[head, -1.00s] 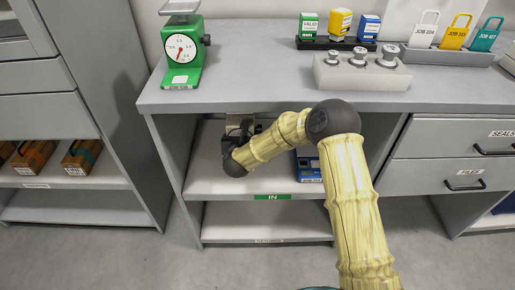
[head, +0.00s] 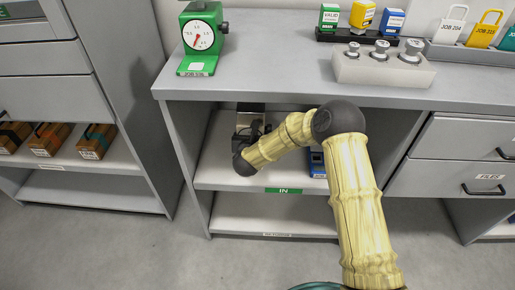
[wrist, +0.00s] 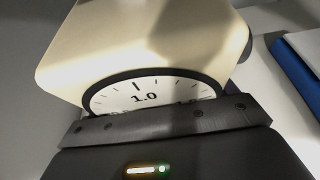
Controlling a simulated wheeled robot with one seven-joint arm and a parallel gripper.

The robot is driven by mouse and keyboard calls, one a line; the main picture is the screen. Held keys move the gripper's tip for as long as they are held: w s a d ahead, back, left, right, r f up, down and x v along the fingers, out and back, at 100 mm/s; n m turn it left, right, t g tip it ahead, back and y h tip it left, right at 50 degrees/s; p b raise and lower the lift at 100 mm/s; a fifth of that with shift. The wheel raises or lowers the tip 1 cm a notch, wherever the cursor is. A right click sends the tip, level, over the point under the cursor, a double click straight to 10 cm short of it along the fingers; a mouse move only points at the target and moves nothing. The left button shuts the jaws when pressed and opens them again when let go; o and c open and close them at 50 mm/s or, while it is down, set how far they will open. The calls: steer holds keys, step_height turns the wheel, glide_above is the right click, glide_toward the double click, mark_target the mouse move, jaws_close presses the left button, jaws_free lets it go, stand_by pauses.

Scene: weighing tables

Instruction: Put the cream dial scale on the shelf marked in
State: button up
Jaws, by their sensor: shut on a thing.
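The cream dial scale fills the upper part of the wrist view (wrist: 140,45), its white dial with "1.0" facing the camera. My gripper (wrist: 170,120) is shut on the scale; its dark finger crosses the lower part of the dial. In the head view my gripper (head: 252,128) is inside the upper shelf bay, above the shelf (head: 225,178) with the green "IN" label (head: 284,190). My arm and gripper hide most of the scale there. I cannot tell whether its base touches the shelf.
A blue device (head: 317,163) sits on the same shelf to the right, partly behind my arm. A green dial scale (head: 202,38) stands on the counter above. A lower shelf (head: 270,217) is empty where visible. Wooden-looking boxes (head: 50,140) lie on the left unit.

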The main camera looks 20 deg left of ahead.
steer(key=shift+w+f, duration=0.1)
steer(key=shift+f, duration=0.3)
steer(key=shift+f+b, duration=0.8)
steer(key=shift+f, duration=1.7)
steer(key=shift+f, duration=0.15)
steer(key=o, duration=1.6)
steer(key=shift+d+f, duration=0.1)
